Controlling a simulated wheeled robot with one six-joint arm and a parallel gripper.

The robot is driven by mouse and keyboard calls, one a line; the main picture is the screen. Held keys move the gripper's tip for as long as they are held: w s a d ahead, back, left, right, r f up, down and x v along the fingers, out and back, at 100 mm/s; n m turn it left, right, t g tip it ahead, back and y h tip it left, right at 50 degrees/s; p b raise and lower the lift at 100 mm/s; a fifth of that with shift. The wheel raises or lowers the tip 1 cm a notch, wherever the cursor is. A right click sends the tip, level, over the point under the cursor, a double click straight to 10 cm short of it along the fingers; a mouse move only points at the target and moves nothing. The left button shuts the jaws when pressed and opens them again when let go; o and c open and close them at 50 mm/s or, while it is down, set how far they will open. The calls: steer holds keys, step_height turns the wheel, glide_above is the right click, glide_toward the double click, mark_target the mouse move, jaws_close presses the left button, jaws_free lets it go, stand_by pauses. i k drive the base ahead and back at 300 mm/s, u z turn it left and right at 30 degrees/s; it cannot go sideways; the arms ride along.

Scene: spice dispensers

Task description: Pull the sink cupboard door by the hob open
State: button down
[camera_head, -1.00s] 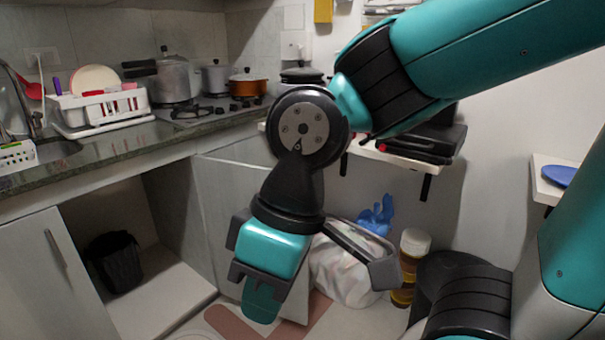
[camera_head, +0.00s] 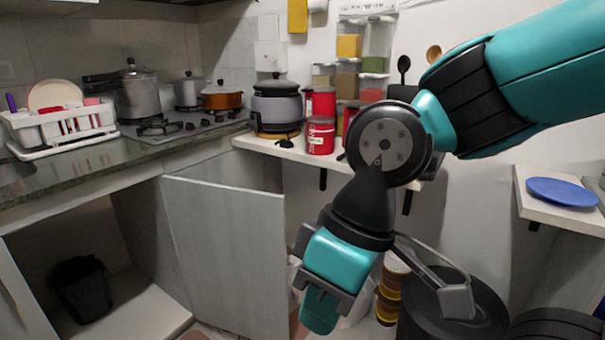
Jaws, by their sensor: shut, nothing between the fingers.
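The sink cupboard door by the hob (camera_head: 225,255) is a pale grey panel in the head view. It stands swung out from the cabinet, with the cupboard opening (camera_head: 120,240) exposed to its left. My gripper (camera_head: 320,314) is low, just right of the door's free edge, pointing down. It is shut and holds nothing. It appears apart from the door, but the depth gap is hard to judge. The door's handle does not show.
A dark bin (camera_head: 82,290) stands inside the cupboard. The hob (camera_head: 180,127) with pots is on the counter above. A white shelf (camera_head: 290,148) with red tins and a cooker is behind my arm.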

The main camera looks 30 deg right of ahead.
mark_target(231, 241)
steer(key=z, duration=0.15)
steer(key=i, duration=1.25)
steer(key=u, duration=0.45)
